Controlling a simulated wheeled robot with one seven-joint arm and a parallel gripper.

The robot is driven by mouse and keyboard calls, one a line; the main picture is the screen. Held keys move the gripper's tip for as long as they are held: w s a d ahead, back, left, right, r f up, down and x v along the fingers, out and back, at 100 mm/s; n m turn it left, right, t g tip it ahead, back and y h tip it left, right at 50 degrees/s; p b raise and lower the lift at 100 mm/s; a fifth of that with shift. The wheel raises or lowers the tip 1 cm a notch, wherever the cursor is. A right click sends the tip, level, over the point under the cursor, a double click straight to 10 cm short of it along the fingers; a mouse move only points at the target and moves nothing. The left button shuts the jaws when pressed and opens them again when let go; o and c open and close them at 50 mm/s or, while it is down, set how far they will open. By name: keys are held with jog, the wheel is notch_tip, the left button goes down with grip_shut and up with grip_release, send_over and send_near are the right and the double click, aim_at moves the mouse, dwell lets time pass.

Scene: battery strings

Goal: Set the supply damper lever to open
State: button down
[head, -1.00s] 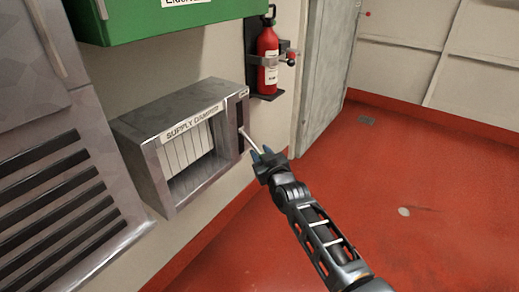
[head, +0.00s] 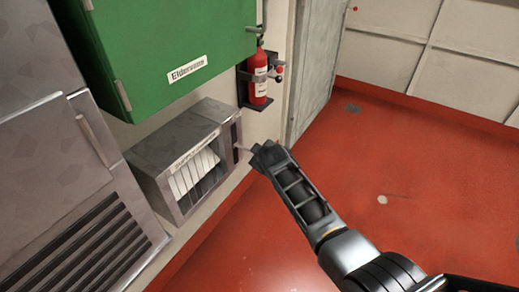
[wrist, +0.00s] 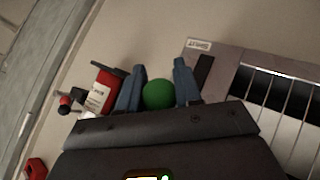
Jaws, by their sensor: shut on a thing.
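The supply damper (head: 160,145) is a grey metal box low on the wall at left of centre in the head view. Its white slats (head: 190,178) stand angled with dark gaps between them. The lever (head: 242,148) is a thin rod coming out of a dark slot (head: 235,132) on the box's right edge. My gripper (head: 256,156) is at the rod's outer end. In the wrist view the lever's green knob (wrist: 158,94) sits between my blue fingertips. A SHUT label (wrist: 199,45) is beside one end of the slot; any other label is hidden.
A green cabinet (head: 170,45) hangs above the damper. A red fire extinguisher (head: 259,80) is mounted on the wall to the right. A grey louvred cabinet (head: 70,170) stands at left. The red floor (head: 400,190) on the right is clear.

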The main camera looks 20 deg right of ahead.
notch_tip(320, 180, up, 7)
jog(key=w+a+n+g+h+p, duration=0.1)
jog(key=w+n+g+h, duration=0.1)
jog(key=g, duration=0.3)
jog(key=shift+w+a+h, duration=0.15)
jog(key=shift+a+h, duration=0.1)
jog(key=shift+h, duration=0.25)
jog(key=shift+r+p, duration=0.1)
jog(key=shift+p, duration=0.2)
jog(key=c, duration=1.1)
grip_release()
jog(key=shift+c, duration=0.2)
jog(key=o, duration=0.4)
jog(key=shift+c, duration=0.2)
jog(key=p+v, duration=0.2)
jog(key=v, duration=0.5)
jog(key=shift+s+r, duration=0.15)
jog(key=shift+s, duration=0.1)
